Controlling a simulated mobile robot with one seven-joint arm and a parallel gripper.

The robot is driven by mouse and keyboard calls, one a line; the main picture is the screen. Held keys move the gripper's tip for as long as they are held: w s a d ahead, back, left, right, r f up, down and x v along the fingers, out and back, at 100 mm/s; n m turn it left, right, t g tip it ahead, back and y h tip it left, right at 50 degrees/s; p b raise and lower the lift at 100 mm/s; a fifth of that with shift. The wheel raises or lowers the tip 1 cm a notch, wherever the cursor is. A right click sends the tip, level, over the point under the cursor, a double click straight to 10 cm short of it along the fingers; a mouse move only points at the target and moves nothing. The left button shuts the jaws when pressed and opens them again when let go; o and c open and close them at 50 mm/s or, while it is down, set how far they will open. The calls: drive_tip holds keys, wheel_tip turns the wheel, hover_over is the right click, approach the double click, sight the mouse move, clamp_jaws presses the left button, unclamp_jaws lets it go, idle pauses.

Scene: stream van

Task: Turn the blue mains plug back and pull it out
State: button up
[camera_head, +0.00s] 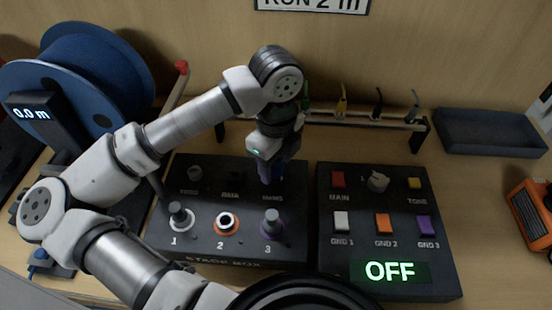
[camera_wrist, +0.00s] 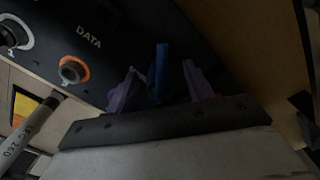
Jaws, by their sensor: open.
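The blue mains plug (camera_wrist: 163,72) stands up between my two finger tips in the wrist view; I cannot tell whether either finger touches it. My gripper (camera_wrist: 162,88) is open around it, with a purple finger on each side. In the head view my gripper (camera_head: 271,175) points down over the MAINS position of the black stage box (camera_head: 294,240), and the plug is hidden there by my gripper. The plug's lower end and the socket under it are too dark to make out.
Numbered sockets 1, 2 and 3 line the box front. A button panel (camera_head: 345,190) reading OFF stands to the right. A rail (camera_head: 368,121) with hanging cables is behind my gripper. A blue cable reel (camera_head: 85,75) is left, an empty tray (camera_head: 490,148) back right.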

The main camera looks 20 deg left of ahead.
clamp_jaws()
idle(0.5)
drive_tip(key=shift+m+b, duration=2.4)
drive_tip(key=shift+m+b, duration=1.4)
drive_tip(key=shift+m, duration=0.7)
